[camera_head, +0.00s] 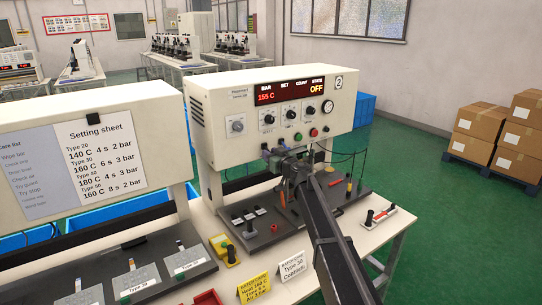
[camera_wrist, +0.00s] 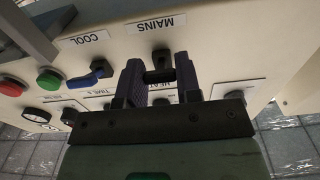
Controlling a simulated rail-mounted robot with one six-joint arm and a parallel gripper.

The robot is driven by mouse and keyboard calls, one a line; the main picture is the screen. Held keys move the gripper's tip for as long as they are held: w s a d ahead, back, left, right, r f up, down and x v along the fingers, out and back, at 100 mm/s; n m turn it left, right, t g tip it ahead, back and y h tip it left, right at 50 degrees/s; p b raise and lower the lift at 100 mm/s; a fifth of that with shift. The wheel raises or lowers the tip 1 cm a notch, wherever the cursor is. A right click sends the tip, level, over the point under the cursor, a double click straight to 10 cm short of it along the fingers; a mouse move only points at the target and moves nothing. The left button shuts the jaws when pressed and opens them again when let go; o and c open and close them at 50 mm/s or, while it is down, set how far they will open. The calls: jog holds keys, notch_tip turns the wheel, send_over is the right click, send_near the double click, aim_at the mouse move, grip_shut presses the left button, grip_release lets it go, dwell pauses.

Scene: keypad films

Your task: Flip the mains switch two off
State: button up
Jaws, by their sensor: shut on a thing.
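The mains switch (camera_wrist: 161,58) is a small black switch on a cream panel, beside the MAINS label (camera_wrist: 160,26) in the wrist view. My gripper (camera_wrist: 160,72) has one dark finger on each side of it and is shut on it. In the head view my gripper (camera_head: 283,157) is at the lower front edge of the machine marked 2 (camera_head: 216,130), and the arm hides the switch there. The machine's lit display (camera_head: 290,92) reads 155 C, with OFF under STATE.
A blue switch (camera_wrist: 90,75) is by the COOL label (camera_wrist: 89,38), left of my fingers. A green button (camera_wrist: 49,79) and a red button (camera_wrist: 12,81) are farther left. Knobs are close below my fingers. Yellow and white cards (camera_head: 253,288) stand on the bench.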

jog(key=shift+w+f+t+y+b, duration=0.1)
jog(key=shift+f+t+y+b, duration=0.35)
jog(key=shift+b, duration=0.65)
jog(key=shift+a+b, duration=0.1)
jog(key=shift+b, duration=0.2)
jog(key=shift+r, duration=0.15)
jog(key=o, duration=0.9)
jog(key=b+v, duration=0.1)
jog(key=v, duration=0.9)
jog(key=shift+s+d, duration=0.25)
jog(key=shift+s, duration=0.05)
